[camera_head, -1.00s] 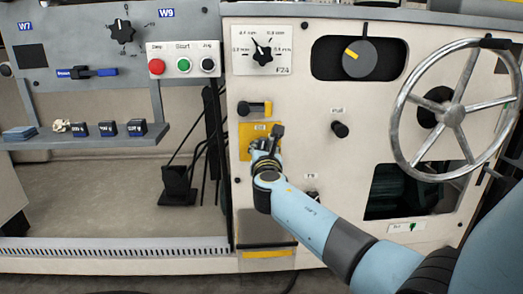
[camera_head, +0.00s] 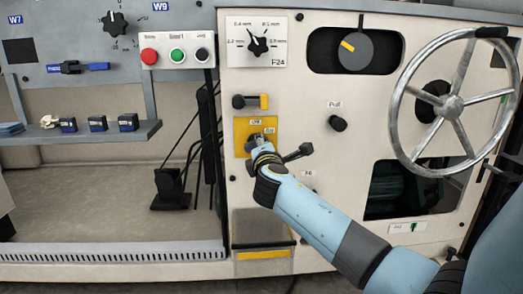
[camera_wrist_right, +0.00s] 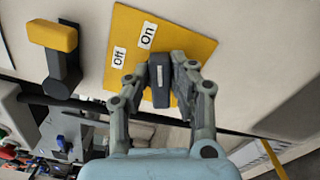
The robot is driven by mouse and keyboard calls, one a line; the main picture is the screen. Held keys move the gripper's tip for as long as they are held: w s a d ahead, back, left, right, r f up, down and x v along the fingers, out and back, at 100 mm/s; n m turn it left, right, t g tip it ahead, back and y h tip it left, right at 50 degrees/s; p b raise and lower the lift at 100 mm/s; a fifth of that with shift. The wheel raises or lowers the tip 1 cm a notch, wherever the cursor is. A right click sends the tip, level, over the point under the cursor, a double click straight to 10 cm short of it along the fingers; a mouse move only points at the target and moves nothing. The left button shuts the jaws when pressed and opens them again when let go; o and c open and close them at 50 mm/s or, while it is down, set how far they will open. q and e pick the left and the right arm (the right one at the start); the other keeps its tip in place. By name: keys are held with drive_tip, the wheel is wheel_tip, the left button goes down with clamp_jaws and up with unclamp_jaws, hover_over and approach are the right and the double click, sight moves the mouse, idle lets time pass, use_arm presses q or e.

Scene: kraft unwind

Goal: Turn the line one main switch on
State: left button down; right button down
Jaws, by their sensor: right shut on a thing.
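The main switch is a black handle (camera_wrist_right: 159,80) on a yellow plate (camera_wrist_right: 190,30) with labels "Off" and "On". In the wrist view its white mark points up the picture, toward the "On" label (camera_wrist_right: 147,35). My right gripper (camera_wrist_right: 160,72) is shut on the handle, one finger on each side. In the head view my right gripper (camera_head: 262,143) covers the handle and part of the yellow plate (camera_head: 240,130). My left gripper is not in view.
A black and yellow lever (camera_head: 250,102) sits just above the plate. A black "Pull" knob (camera_head: 338,124) and a large handwheel (camera_head: 455,105) are to the right. A button box (camera_head: 178,54) is at upper left. A small shelf (camera_head: 100,138) holds several dark blocks.

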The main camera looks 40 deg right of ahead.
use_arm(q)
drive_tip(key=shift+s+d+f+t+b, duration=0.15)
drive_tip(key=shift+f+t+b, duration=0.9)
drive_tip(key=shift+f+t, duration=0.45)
use_arm(e)
drive_tip(key=shift+s+f+m, duration=0.1)
drive_tip(key=shift+f+m, duration=0.15)
drive_tip(key=shift+m, duration=0.85)
drive_tip(key=shift+f+m, duration=0.2)
drive_tip(key=shift+m, duration=0.9)
drive_tip(key=c, duration=1.2)
unclamp_jaws()
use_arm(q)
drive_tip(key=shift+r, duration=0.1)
use_arm(e)
drive_tip(key=shift+o, duration=0.2)
drive_tip(key=shift+r, duration=0.1)
drive_tip(key=v, duration=1.2)
drive_tip(key=shift+s+d, duration=0.1)
drive_tip(key=shift+d, duration=0.05)
